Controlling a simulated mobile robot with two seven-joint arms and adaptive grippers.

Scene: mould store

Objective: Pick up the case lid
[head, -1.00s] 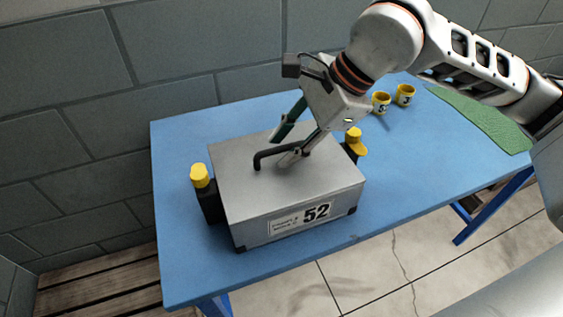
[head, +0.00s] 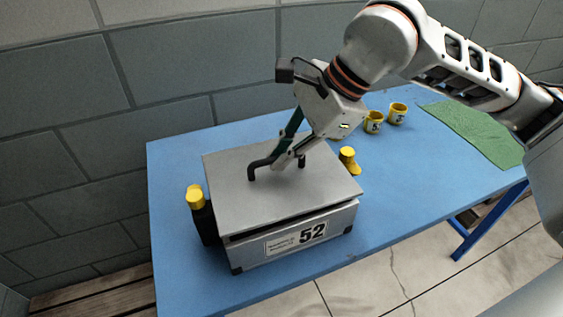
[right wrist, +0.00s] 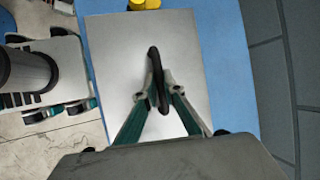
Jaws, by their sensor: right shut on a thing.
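The case lid (head: 285,205) is a flat grey metal plate with a black bar handle (head: 262,168). It is raised a little above the grey case (head: 340,220) marked 52, with a dark gap showing along the front. My right gripper (head: 283,160) is shut on the lid's handle. In the right wrist view the fingers (right wrist: 160,98) close on the handle (right wrist: 154,65) above the lid (right wrist: 110,60). The inside of the case is hidden under the lid.
A yellow-topped black bottle (head: 195,198) stands left of the case, and another yellow-topped item (head: 348,158) stands behind its right side. Two yellow cups (head: 398,113) and a green mat (head: 475,130) are farther right on the blue table (head: 400,190). A block wall runs behind.

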